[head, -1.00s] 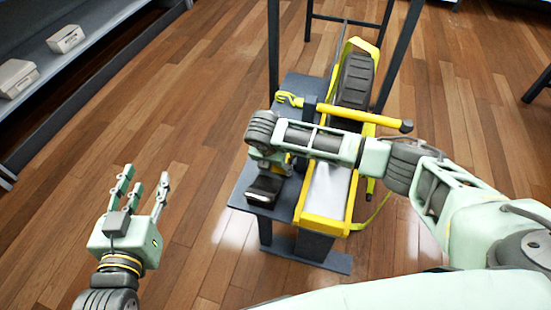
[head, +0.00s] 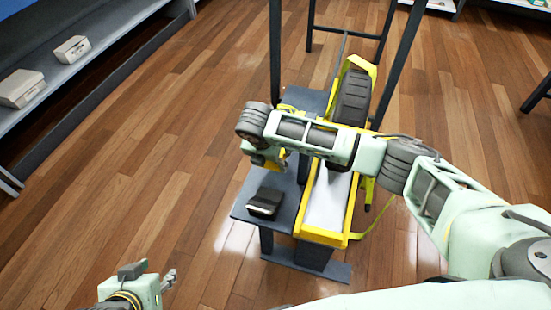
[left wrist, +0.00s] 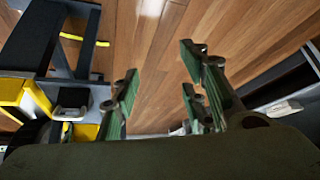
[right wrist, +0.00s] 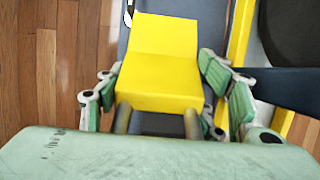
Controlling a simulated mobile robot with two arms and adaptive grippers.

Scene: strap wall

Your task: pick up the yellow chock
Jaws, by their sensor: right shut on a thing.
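The yellow chock (right wrist: 160,70) is a wedge-shaped block, clear in the right wrist view between the fingers of my right gripper (right wrist: 162,80). The fingers press on its two sides. In the head view only a small yellow part of the chock (head: 262,158) shows under my right wrist, above the dark bench. My right gripper (head: 275,160) is mostly hidden there by its own arm. My left gripper (head: 165,283) is at the lower left of the head view, away from the bench. The left wrist view shows its fingers (left wrist: 160,88) spread and empty.
The dark bench (head: 242,205) carries a small black block (head: 265,202). Beside it is a yellow-framed channel (head: 320,236) with a black wheel (head: 352,98). Dark posts (head: 275,60) rise behind. A shelf with pale boxes (head: 20,88) is at left. The wooden floor between is clear.

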